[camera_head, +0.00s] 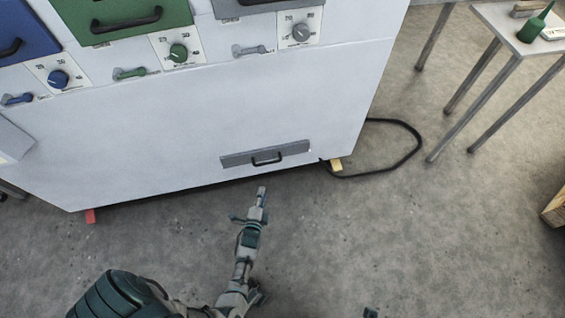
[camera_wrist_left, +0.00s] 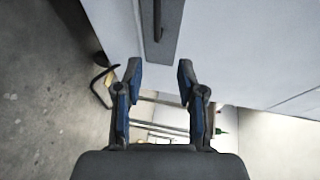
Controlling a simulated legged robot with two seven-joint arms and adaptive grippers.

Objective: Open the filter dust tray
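The filter dust tray (camera_head: 236,159) is a narrow grey front low on the white cabinet, with a black bar handle (camera_head: 267,161) at its middle. Its front looks flush with the cabinet. My left gripper (camera_head: 262,191) is just in front of and below the tray, apart from the handle. In the left wrist view the left gripper (camera_wrist_left: 159,75) is open and empty, its two fingers spread. The tray's grey front (camera_wrist_left: 166,50) and the black handle (camera_wrist_left: 157,20) lie ahead of the gap between the fingertips.
The white cabinet (camera_head: 180,130) carries dials, small levers and coloured drawers above. A black cable (camera_head: 415,150) loops on the floor at its right. A metal table (camera_head: 510,35) stands at the upper right. The concrete floor (camera_head: 400,240) before the cabinet is mostly clear.

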